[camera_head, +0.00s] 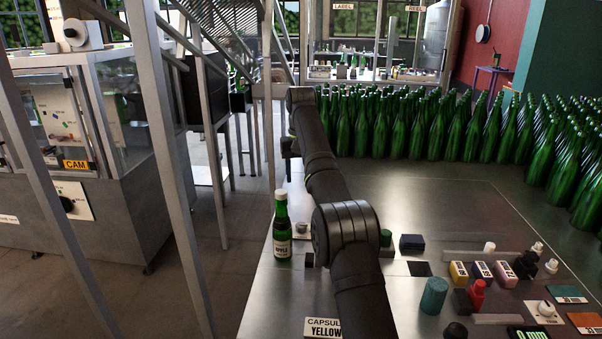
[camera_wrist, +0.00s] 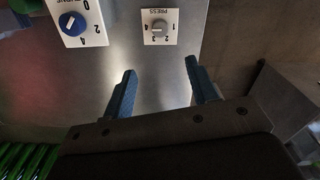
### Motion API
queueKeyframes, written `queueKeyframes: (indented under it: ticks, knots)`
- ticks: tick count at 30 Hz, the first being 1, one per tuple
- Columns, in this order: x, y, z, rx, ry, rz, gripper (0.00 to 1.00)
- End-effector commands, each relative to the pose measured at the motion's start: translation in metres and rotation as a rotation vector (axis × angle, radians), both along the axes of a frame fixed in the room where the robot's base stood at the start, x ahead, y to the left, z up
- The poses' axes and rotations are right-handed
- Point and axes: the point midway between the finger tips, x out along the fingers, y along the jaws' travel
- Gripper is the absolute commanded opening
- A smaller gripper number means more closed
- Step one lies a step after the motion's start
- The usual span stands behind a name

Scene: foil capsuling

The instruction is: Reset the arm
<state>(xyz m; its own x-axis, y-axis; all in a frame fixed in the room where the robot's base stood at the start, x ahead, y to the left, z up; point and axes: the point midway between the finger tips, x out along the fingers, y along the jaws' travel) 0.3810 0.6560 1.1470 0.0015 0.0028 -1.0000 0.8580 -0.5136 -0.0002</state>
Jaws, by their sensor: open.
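My gripper (camera_wrist: 160,66) is open in the wrist view, with its two blue fingers spread apart and nothing between them. Beyond the fingertips is a metal surface (camera_wrist: 150,62) with a grey PRESS dial (camera_wrist: 159,27) and a blue-knobbed dial (camera_wrist: 72,22). In the head view my dark arm reaches from the bottom edge up across the metal table (camera_head: 440,188). My fingers cannot be made out there. A labelled green bottle (camera_head: 281,229) stands upright on the table, left of the arm and apart from it.
Rows of green bottles (camera_head: 420,125) fill the back and right of the table. Coloured blocks (camera_head: 481,270), a teal cylinder (camera_head: 433,295) and a dial (camera_head: 545,310) lie right of the arm. A CAPSULE YELLOW sign (camera_head: 323,327) is at the front. Grey posts (camera_head: 165,150) stand left.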

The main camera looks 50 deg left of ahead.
Motion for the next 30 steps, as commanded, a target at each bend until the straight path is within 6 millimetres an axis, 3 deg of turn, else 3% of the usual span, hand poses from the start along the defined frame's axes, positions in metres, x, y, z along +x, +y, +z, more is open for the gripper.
queueKeyframes:
  ticks: [17,30]
  knots:
    - [0.000,0.000,-0.004,-0.001,0.001,0.000,0.53]
    - [0.000,0.000,-0.045,-0.005,0.003,0.000,0.53]
